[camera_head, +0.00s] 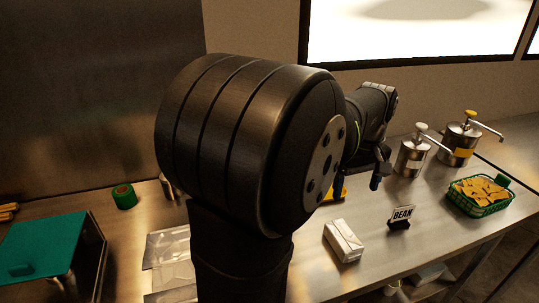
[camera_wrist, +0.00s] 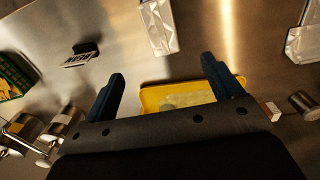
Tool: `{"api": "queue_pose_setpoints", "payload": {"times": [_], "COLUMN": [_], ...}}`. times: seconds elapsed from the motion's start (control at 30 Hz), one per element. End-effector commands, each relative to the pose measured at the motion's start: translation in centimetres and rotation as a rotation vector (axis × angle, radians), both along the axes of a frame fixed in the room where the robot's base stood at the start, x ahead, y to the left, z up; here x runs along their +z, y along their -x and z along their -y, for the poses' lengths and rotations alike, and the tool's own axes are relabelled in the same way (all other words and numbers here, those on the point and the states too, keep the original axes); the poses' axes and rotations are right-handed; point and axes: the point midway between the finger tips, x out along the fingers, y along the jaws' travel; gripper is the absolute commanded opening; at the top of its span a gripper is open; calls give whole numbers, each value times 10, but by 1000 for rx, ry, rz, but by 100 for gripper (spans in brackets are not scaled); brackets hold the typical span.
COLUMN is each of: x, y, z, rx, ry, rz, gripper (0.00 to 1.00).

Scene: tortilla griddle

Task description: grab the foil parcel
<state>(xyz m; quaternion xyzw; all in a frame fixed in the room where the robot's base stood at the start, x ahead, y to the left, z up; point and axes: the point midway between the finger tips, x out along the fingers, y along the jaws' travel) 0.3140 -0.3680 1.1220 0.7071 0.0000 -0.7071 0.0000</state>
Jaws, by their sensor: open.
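The foil parcel (camera_head: 343,240), a pale silvery wrapped block, lies on the steel counter right of my arm in the head view. In the wrist view the foil parcel (camera_wrist: 157,27) is at the top middle, cut by the frame edge. My gripper (camera_wrist: 163,72) is open, its two dark fingers spread with nothing held between them. The parcel appears beyond the fingertips, apart from them. In the head view my gripper (camera_head: 378,176) is behind the parcel, above the counter, partly hidden by my arm.
A yellow tray (camera_wrist: 180,97) lies below my fingers. A BEAN sign (camera_head: 401,218), a green basket of chips (camera_head: 482,207) and two pump dispensers (camera_head: 411,157) stand to the right. A foil-like pan (camera_head: 165,250), green tape (camera_head: 124,196) and a green-lidded box (camera_head: 42,246) are left.

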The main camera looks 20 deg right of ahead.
Motion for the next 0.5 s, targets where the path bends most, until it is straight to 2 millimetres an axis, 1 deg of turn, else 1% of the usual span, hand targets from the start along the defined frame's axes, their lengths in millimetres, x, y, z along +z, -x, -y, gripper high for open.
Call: {"api": "queue_pose_setpoints", "payload": {"times": [0.1, 0.2, 0.3, 0.37, 0.5], "x": [-2, -10, -15, -23, -53], "y": [-1, -6, -5, -5, -5], "z": [0, 2, 2, 2, 2], "rx": [3, 18, 18, 18, 18], "ry": [-1, -2, -1, -2, -5], "rz": [-1, -2, -1, -2, -4], "gripper": [85, 85, 85, 85, 85]}}
